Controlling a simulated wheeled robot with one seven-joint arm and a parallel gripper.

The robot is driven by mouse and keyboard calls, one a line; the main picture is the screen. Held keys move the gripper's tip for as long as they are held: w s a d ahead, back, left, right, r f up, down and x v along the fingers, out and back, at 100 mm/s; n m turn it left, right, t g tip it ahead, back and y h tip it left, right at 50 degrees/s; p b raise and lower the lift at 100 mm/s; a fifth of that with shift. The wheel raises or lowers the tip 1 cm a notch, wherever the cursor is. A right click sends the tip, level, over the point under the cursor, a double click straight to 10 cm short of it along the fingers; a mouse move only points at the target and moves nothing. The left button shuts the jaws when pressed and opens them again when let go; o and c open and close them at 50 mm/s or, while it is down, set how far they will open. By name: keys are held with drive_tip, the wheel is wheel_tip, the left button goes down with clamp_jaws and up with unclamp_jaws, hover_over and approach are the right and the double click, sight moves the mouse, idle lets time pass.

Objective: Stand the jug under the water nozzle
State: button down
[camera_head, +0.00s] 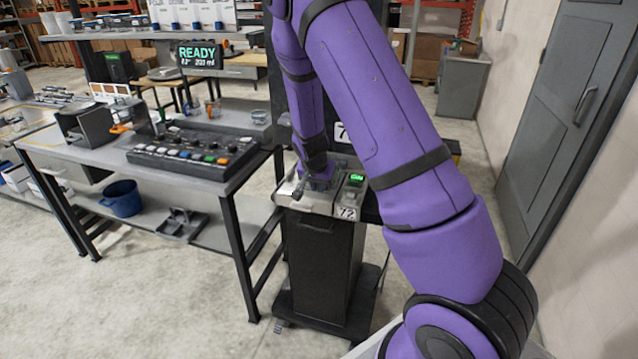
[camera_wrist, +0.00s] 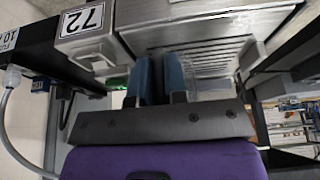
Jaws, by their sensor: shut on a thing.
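My gripper (camera_head: 310,184) is down at the metal top of the dispenser stand (camera_head: 325,204), beside a green-lit panel (camera_head: 355,179). In the wrist view the two blue-grey fingers (camera_wrist: 160,80) are close together, with a narrow gap between them. A small bluish-grey thing (camera_head: 320,184), which I take to be the jug, shows at the fingers in the head view. It is mostly hidden by my gripper and arm. The wrist view shows the ridged metal of the stand (camera_wrist: 200,45) just beyond the fingers. I cannot make out the water nozzle.
A "72" plate is on the stand (camera_head: 347,213). To the left is a table (camera_head: 195,185) with a button console (camera_head: 195,150) and a "READY" screen (camera_head: 199,56). A blue bucket (camera_head: 122,198) sits on its lower shelf. A grey door (camera_head: 560,110) is at right. The floor in front is clear.

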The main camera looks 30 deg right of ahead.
drive_tip(key=shift+f, duration=0.2)
drive_tip(key=c, duration=1.1)
unclamp_jaws()
drive_tip(key=s+a+r+n+y, duration=0.1)
drive_tip(key=s+a+r+n, duration=0.15)
drive_tip(key=s+r, duration=0.45)
drive_tip(key=s+a+r+n+t+y, duration=0.1)
drive_tip(key=s+a+r, duration=0.3)
drive_tip(key=r, duration=0.7)
drive_tip(key=s+a+r+n+y, duration=0.1)
drive_tip(key=s+a+r+n, duration=0.15)
drive_tip(key=s+r, duration=0.45)
drive_tip(key=s+a+r+n, duration=0.1)
drive_tip(key=s+r, duration=0.1)
drive_tip(key=s, duration=0.3)
drive_tip(key=s+a+r+n+t, duration=0.1)
drive_tip(key=s+a+r+n, duration=0.1)
drive_tip(key=s, duration=0.3)
drive_tip(key=s+a+r+n, duration=0.1)
drive_tip(key=s+a+r, duration=0.1)
drive_tip(key=s+r, duration=0.2)
drive_tip(key=shift+s+r, duration=0.25)
drive_tip(key=shift+s, duration=0.45)
